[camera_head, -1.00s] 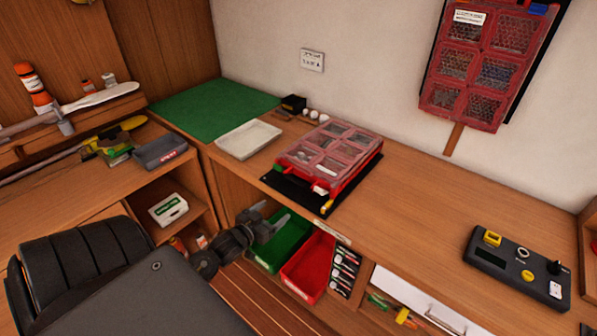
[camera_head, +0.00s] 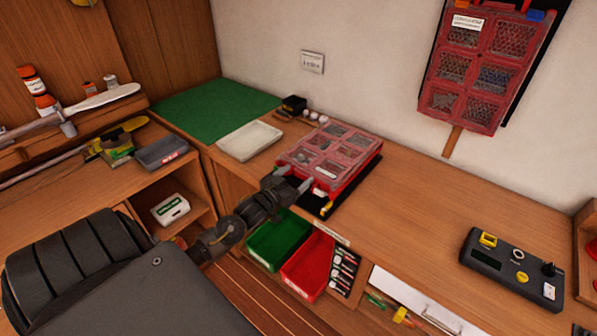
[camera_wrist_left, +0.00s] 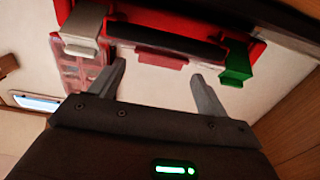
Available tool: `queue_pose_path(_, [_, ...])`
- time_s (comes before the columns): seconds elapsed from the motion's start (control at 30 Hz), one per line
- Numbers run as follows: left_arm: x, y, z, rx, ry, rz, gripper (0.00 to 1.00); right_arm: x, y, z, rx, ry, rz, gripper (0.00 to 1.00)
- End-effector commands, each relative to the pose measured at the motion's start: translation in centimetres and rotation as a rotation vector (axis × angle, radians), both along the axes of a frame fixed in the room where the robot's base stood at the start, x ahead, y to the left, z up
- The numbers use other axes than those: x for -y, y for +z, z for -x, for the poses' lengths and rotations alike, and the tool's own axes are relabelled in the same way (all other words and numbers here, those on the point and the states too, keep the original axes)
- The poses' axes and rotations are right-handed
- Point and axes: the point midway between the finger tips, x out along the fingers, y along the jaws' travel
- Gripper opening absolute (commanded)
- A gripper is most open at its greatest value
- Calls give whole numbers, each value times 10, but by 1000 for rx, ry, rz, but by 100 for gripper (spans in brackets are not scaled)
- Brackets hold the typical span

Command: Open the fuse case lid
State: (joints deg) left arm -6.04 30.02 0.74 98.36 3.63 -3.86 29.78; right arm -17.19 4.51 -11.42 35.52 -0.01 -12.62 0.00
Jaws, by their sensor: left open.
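The fuse case (camera_head: 330,155) is a red box with a clear, sectioned lid, lying shut on a black mat (camera_head: 328,208) on the bench. My left gripper (camera_head: 300,184) is open at its front edge, with nothing seen between the fingers. In the left wrist view the open fingers (camera_wrist_left: 160,78) point at the case's red front (camera_wrist_left: 185,22). A small red tab (camera_wrist_left: 160,60) sits between them, with a grey clip (camera_wrist_left: 82,28) to the left and a green clip (camera_wrist_left: 237,66) to the right. I cannot tell whether the fingers touch the case.
A similar red case (camera_head: 477,65) hangs on the wall. A pale tray (camera_head: 249,140) lies left of the fuse case. Green (camera_head: 280,240) and red (camera_head: 308,268) bins sit below the bench edge. A dark control box (camera_head: 513,268) stands at right; the bench between is clear.

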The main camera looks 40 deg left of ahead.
Motion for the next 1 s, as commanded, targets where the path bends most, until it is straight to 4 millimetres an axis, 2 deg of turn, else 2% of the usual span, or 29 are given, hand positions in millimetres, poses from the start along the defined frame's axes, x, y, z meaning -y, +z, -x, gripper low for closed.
queue_pose_path(0.2, [0,0,-17,1,0,0,76,-2,4,0,0,-1,-3,36])
queue_pose_path(0.5, [0,0,-18,0,0,0,75,-2,4,0,1,0,-2,36])
queue_pose_path(0.9, [0,0,-18,0,0,0,23,2,4,-1,0,2,2,36])
queue_pose_path(1.0, [-1,0,-18,0,0,-1,13,3,4,-1,1,2,3,36])
